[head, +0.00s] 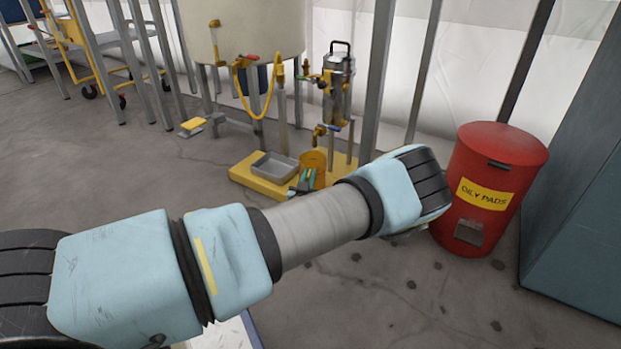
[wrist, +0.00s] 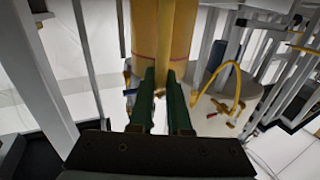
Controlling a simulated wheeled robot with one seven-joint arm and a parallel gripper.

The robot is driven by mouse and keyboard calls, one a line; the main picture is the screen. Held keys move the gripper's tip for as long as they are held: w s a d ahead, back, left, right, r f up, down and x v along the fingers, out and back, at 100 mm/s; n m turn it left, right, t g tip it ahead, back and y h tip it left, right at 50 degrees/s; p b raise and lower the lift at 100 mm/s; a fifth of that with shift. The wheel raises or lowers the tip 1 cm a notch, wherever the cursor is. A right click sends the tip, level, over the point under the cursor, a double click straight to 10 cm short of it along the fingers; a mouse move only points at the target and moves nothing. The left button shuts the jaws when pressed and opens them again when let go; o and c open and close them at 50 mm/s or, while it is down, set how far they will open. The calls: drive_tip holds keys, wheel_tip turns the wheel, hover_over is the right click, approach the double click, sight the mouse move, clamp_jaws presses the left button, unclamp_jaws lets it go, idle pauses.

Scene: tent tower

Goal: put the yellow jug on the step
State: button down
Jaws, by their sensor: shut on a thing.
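The yellow jug (head: 314,160) shows in the head view in front of the steel filter stand, over the right part of a low yellow step (head: 262,186). My gripper (head: 303,183) is at the jug's near side, partly hidden by my arm. In the wrist view the jug (wrist: 146,36) fills the top middle, and its upright handle (wrist: 166,40) lies between the green fingers of my gripper (wrist: 162,92), which are shut on it. The jug's base is hidden, so I cannot tell whether it touches the step.
A grey tray (head: 275,166) sits on the step, left of the jug. A steel canister (head: 338,82) with taps and pipes stands behind, beside a large pale tank (head: 243,30). A red oily-pads bin (head: 491,187) stands at right. Floor in front of the step is clear.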

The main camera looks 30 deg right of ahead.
sight(311, 169)
drive_tip(key=b+x, duration=0.2)
drive_tip(key=x, duration=0.2)
drive_tip(key=shift+d+f, duration=0.1)
drive_tip(key=shift+f, duration=0.1)
drive_tip(key=shift+s+f+b, duration=0.1)
drive_tip(key=shift+f+b, duration=0.45)
drive_tip(key=shift+b, duration=0.1)
drive_tip(key=shift+f, duration=0.15)
drive_tip(key=c, duration=0.9)
unclamp_jaws()
drive_tip(key=shift+o, duration=0.2)
